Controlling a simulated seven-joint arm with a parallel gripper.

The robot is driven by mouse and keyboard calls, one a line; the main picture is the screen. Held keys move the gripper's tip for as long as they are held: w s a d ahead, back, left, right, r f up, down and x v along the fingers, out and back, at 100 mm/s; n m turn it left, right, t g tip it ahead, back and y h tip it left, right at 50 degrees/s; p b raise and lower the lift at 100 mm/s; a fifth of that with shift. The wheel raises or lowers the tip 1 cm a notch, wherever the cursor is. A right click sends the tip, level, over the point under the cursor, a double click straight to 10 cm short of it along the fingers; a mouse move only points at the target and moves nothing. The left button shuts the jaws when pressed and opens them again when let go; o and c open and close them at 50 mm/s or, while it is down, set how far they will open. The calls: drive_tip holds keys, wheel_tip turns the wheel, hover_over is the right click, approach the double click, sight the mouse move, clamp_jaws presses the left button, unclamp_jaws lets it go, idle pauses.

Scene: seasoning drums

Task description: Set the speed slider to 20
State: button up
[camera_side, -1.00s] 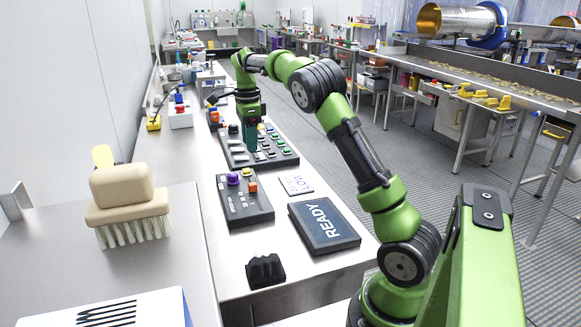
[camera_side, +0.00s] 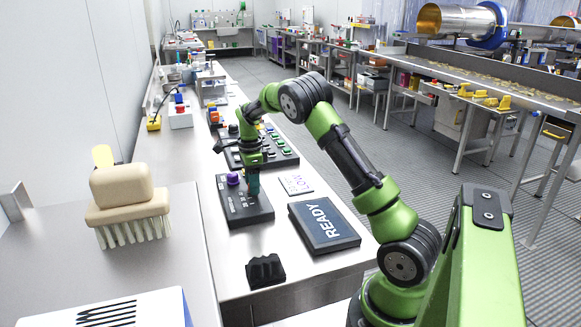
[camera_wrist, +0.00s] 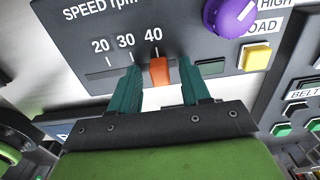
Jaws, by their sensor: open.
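The speed slider's orange knob (camera_wrist: 159,70) is in the wrist view, just below the 40 mark. The printed scale (camera_wrist: 125,44) reads 20, 30, 40 from left to right, under the words SPEED rpm. My gripper (camera_wrist: 160,78) is open, with one teal finger on each side of the orange knob and a gap visible on both sides. In the side view my gripper (camera_side: 253,184) points down over the dark slider panel (camera_side: 243,208), beside a purple knob (camera_side: 233,179). There my fingers hide the orange knob.
A yellow button (camera_wrist: 256,56) sits right of the slider, near the purple dial (camera_wrist: 230,17). A larger button panel (camera_side: 284,158) lies behind. A READY display (camera_side: 324,223), a card (camera_side: 297,183) and a black block (camera_side: 265,271) lie around the slider panel.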

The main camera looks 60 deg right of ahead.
sight(258, 202)
clamp_jaws()
drive_tip(key=shift+s+a, duration=2.1)
drive_tip(key=shift+s, duration=0.05)
unclamp_jaws()
drive_tip(key=shift+r, duration=0.1)
wheel_tip(258, 202, up, 17)
